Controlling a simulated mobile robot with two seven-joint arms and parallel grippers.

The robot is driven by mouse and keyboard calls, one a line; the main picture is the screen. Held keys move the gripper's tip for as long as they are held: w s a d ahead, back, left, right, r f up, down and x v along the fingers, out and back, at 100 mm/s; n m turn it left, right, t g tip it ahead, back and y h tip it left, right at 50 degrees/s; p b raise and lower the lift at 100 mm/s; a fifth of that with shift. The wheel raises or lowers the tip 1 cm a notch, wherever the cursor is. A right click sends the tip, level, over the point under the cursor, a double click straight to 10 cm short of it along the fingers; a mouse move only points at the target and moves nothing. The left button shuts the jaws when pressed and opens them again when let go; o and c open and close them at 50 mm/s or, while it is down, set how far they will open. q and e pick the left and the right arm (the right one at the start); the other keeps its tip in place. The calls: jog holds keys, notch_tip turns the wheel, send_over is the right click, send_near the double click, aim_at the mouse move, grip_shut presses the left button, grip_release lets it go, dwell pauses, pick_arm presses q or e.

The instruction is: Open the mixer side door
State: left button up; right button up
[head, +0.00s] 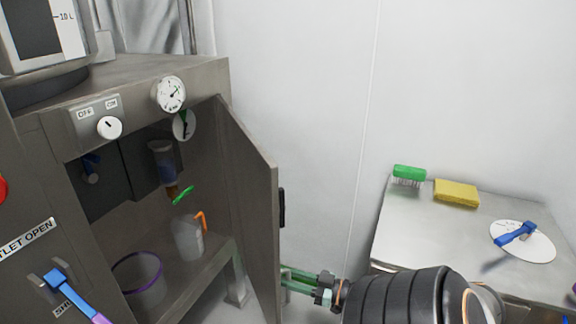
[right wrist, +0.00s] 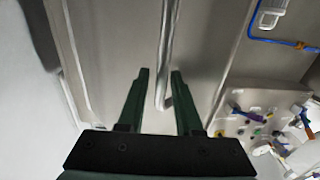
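The mixer side door (head: 250,185) is swung out from the grey mixer cabinet (head: 200,75), and the inside shows. My right gripper (head: 287,278) reaches in from the right, low beside the door's outer face; its tips are at or behind the door's free edge. In the right wrist view, my right gripper (right wrist: 160,75) is open, with a finger on each side of a metal bar handle (right wrist: 168,40) near its bent lower end. Gaps show between bar and fingers; I cannot tell how deep the bar sits. My left gripper is not in view.
Inside the cabinet are a clear jug (head: 188,240) and a purple-rimmed container (head: 140,272). A side table (head: 410,235) at right holds a green brush (head: 409,174), a yellow sponge (head: 456,193) and a white disc (head: 535,248) with a blue tool. A white wall stands behind.

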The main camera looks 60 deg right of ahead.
jog(key=shift+o, duration=0.7)
jog(key=shift+a, duration=0.1)
jog(key=s+d, duration=0.2)
jog(key=s, duration=1)
jog(key=shift+s, duration=0.2)
jog(key=shift+c, duration=0.3)
